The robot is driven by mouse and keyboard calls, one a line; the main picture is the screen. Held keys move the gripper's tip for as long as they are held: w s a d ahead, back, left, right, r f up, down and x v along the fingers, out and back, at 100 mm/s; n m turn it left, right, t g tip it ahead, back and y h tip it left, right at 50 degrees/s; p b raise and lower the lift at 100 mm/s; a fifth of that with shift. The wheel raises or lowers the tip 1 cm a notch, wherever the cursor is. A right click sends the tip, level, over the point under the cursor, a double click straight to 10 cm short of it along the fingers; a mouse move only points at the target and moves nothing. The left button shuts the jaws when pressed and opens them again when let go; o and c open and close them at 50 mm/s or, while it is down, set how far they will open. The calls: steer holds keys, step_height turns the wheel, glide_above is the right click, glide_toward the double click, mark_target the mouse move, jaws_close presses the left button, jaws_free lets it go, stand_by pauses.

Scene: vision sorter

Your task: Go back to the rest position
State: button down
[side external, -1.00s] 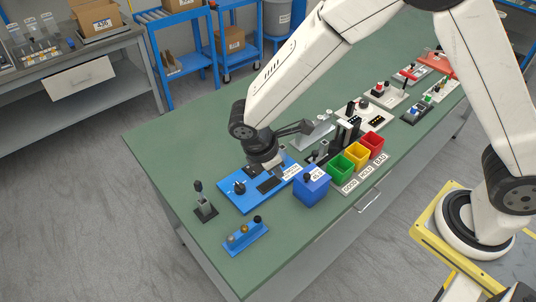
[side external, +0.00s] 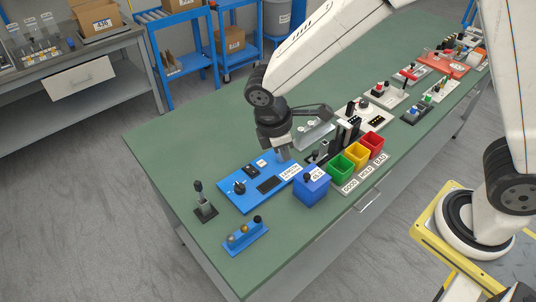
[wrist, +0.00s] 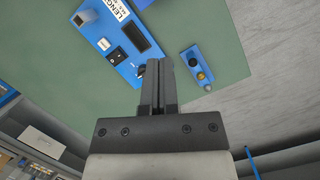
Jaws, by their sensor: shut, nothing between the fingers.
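The blue station also shows in the wrist view (wrist: 91,29), with a dark display, a black switch and a white label. The finger tips look raised above the bench, but the exact height is hard to tell.
A blue bin (side external: 311,188), green bin (side external: 341,167), yellow bin (side external: 358,157) and red bin (side external: 373,144) stand right of the station. A small blue holder (side external: 246,236) and a black post (side external: 204,205) stand in front.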

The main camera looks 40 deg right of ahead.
steer(key=s+d+r+m+t+y, duration=0.1)
steer(key=s+d+m+t+y, duration=0.1)
steer(key=s+d+m, duration=0.5)
steer(key=d+m+t, duration=0.1)
steer(key=d+m, duration=0.4)
steer(key=shift+s+d+r+y, duration=0.2)
steer(key=shift+s+r+y, duration=0.15)
steer(key=shift+y, duration=0.05)
stand_by(0.3)
